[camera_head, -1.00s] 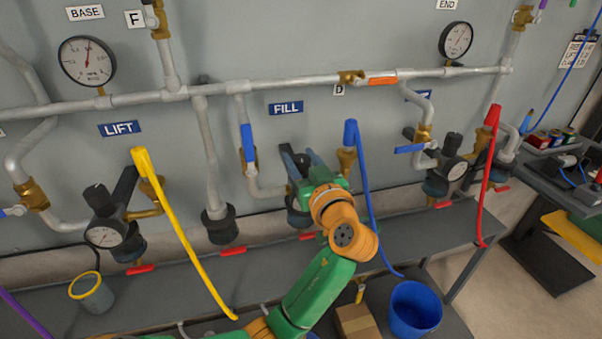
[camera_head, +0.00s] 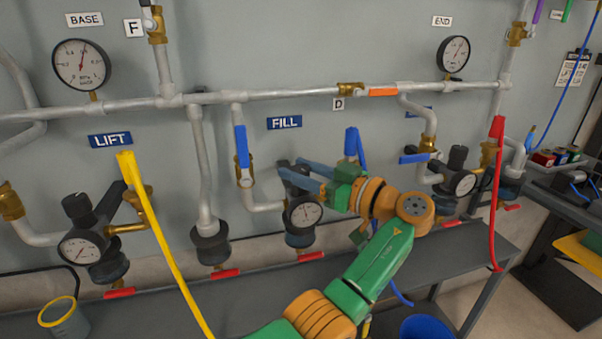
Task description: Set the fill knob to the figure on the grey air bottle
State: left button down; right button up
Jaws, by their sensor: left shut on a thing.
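The blue FILL sign (camera_head: 284,123) is on the grey wall. Below it is the fill regulator, whose round gauge (camera_head: 304,212) faces me, its needle too small to read. My left gripper (camera_head: 287,169) reaches in from the right of the regulator, its two blue-grey fingers shut on the fill knob (camera_head: 297,176) at the regulator's top. The fingers partly hide the knob. I see no grey air bottle. My right gripper is not in view.
A yellow hose (camera_head: 165,240) hangs left and a red hose (camera_head: 494,200) right. The lift regulator gauge (camera_head: 81,250) is at left, another gauge (camera_head: 465,183) at right. A dark bench (camera_head: 250,290) runs below, with a cup (camera_head: 63,318) at its left.

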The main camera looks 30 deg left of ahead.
aim_at(307, 174)
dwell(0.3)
pick_arm(q)
jog(key=shift+c, duration=1.8)
grip_release()
jog(key=shift+a, duration=0.15)
jog(key=d, duration=0.7)
jog(key=shift+s+b, duration=0.3)
